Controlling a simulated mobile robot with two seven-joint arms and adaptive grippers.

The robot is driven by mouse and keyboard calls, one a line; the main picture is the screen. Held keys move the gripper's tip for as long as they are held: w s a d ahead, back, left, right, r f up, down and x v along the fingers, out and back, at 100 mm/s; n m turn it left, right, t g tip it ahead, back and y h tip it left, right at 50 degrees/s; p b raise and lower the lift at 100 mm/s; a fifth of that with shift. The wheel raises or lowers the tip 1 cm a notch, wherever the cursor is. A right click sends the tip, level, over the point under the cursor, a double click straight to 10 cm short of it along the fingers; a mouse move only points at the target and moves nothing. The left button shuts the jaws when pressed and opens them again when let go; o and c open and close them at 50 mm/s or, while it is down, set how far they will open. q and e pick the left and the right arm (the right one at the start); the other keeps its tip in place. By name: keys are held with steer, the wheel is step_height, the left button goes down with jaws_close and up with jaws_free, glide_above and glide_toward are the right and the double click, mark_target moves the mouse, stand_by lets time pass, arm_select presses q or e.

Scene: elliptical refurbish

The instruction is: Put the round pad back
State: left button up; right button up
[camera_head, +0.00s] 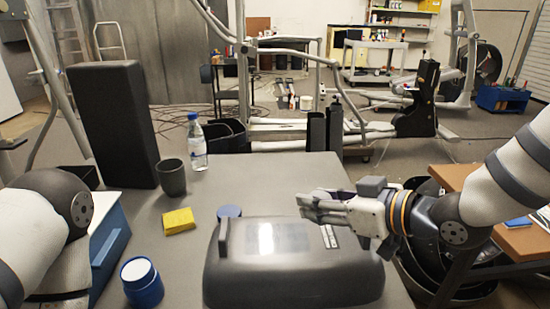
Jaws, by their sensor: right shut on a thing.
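My right gripper (318,207) is above the grey case (290,265), near its far edge, with its fingers pointing left. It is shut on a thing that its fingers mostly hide. Only a dark, purplish edge (341,192) shows behind the fingers, and I cannot tell whether this is the round pad.
On the grey table (270,180) are a yellow sponge-like block (178,221), a dark cup (172,178), a water bottle (197,145), a tall black block (113,120) and a blue jar with a white lid (142,283). The table's middle, behind the case, is clear.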

steer(key=shift+n+g, duration=0.3)
steer(key=shift+n, duration=0.2)
steer(key=s+d+f, duration=0.1)
steer(key=s+d, duration=0.1)
steer(key=d, duration=0.1)
steer(key=s+d+f, duration=0.1)
steer(key=shift+s+d+f, duration=0.2)
steer(key=shift+d+f, duration=0.05)
steer(key=shift+f, duration=0.1)
steer(key=s+d+f+n+g+y, duration=0.1)
steer(key=s+d+f, duration=0.2)
steer(key=s, duration=0.4)
steer(key=shift+d+y, duration=0.3)
steer(key=shift+y, duration=0.1)
steer(key=shift+g, duration=0.3)
